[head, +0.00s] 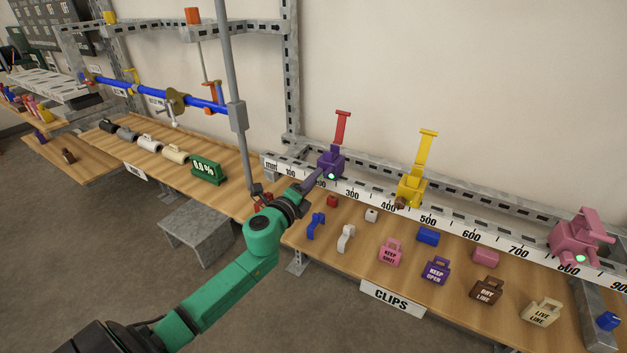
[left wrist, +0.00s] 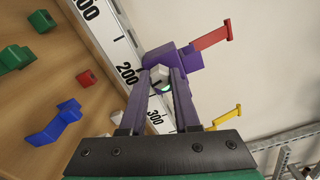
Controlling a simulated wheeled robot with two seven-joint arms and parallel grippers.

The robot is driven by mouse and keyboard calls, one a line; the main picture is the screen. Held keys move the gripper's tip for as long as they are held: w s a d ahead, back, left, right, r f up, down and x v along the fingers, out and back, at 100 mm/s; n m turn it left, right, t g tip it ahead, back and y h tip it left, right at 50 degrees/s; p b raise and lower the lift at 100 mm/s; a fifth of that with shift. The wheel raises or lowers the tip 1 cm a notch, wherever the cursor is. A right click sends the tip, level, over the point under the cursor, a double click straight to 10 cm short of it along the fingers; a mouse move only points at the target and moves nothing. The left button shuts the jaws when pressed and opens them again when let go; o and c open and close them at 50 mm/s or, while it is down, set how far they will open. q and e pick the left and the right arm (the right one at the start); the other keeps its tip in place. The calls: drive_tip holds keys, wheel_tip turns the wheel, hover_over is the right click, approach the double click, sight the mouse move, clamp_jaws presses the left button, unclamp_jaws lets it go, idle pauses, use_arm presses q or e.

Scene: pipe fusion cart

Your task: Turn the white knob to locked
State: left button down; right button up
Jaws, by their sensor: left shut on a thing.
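A purple device (head: 330,161) with a raised red lever (head: 342,127) sits on the white ruler rail near the 200–300 marks. A green light (head: 331,176) glows on it. My left gripper (head: 316,180) reaches it from the front left. In the left wrist view the white knob (left wrist: 160,73) on the purple device (left wrist: 186,58) sits between the fingertips of my left gripper (left wrist: 158,80), which is shut on it. The knob is hidden in the head view, and its marking is unreadable. My right gripper is out of view.
A yellow device (head: 410,190) and a pink device (head: 581,237) stand further right on the ruler rail (head: 365,196). Loose clips and tags, such as a pink tag (head: 391,253), lie on the wooden shelf below.

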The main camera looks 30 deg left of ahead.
use_arm(q)
drive_tip(key=c, duration=0.9)
unclamp_jaws()
drive_tip(key=shift+s, duration=0.1)
drive_tip(key=s+b, duration=0.2)
drive_tip(key=s, duration=1.2)
drive_tip(key=shift+s+d, duration=0.15)
